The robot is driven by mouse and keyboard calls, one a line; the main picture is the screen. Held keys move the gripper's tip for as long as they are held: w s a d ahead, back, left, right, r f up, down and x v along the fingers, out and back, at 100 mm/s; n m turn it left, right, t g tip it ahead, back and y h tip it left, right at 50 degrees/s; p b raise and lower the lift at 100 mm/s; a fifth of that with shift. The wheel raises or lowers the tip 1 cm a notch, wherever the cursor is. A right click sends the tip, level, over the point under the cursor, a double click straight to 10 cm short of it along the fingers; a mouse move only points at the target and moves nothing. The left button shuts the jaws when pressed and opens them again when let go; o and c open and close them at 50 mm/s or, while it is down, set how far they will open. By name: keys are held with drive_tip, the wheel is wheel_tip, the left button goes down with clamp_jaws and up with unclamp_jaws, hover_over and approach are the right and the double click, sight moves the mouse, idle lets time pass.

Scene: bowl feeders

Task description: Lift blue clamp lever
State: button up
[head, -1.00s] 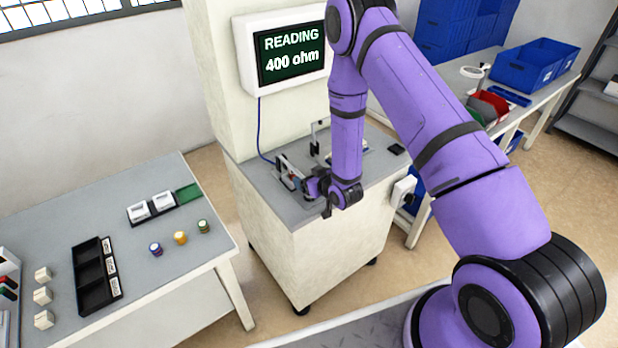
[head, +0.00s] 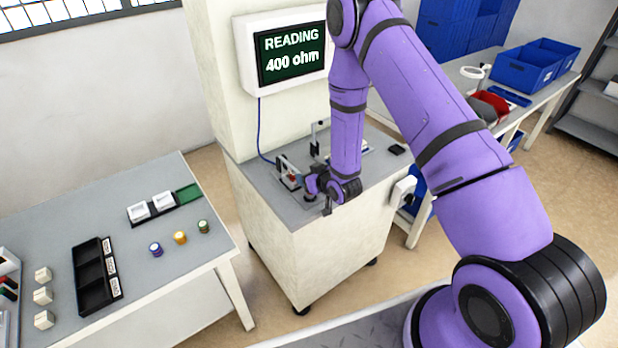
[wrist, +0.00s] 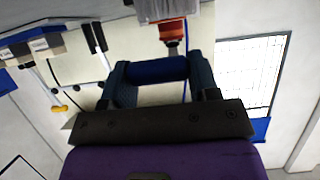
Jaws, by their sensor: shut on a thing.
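In the wrist view, the blue clamp lever (wrist: 157,70) shows as a blue bar lying across between the two fingers of my gripper (wrist: 158,74), which is shut on it. A red-orange part (wrist: 172,30) with a dark rod stands just beyond the lever. In the head view, my gripper (head: 314,188) is low over the grey top of the cream cabinet (head: 300,214), beside a small clamp fixture (head: 288,172). The lever cannot be made out in the head view; my wrist and fingers cover that spot.
A screen (head: 290,52) above the cabinet reads 400 ohm. A second upright fixture (head: 315,140) stands behind my gripper. A table (head: 140,190) at left holds a black tray (head: 92,292) and several coloured discs. A bench with blue bins (head: 525,72) is at right.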

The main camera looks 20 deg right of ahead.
drive_tip(key=shift+w+r+g, duration=0.15)
drive_tip(key=shift+r+g, duration=0.35)
drive_tip(key=shift+r, duration=0.3)
drive_tip(key=w+a+r+g+h, duration=0.1)
drive_tip(key=w+r+g+h, duration=0.1)
drive_tip(key=w+r+g, duration=0.2)
wheel_tip(320, 180, up, 4)
drive_tip(key=g, duration=0.3)
drive_tip(key=shift+w+a+h, duration=0.3)
drive_tip(key=shift+w+r, duration=0.2)
drive_tip(key=shift+w, duration=0.05)
drive_tip(key=w+a+r, duration=0.2)
drive_tip(key=w, duration=0.3)
drive_tip(key=shift+w+r, duration=0.4)
drive_tip(key=shift+w+a, duration=0.2)
drive_tip(key=shift+w, duration=0.35)
drive_tip(key=shift+w+a, duration=0.2)
drive_tip(key=shift+w, duration=0.35)
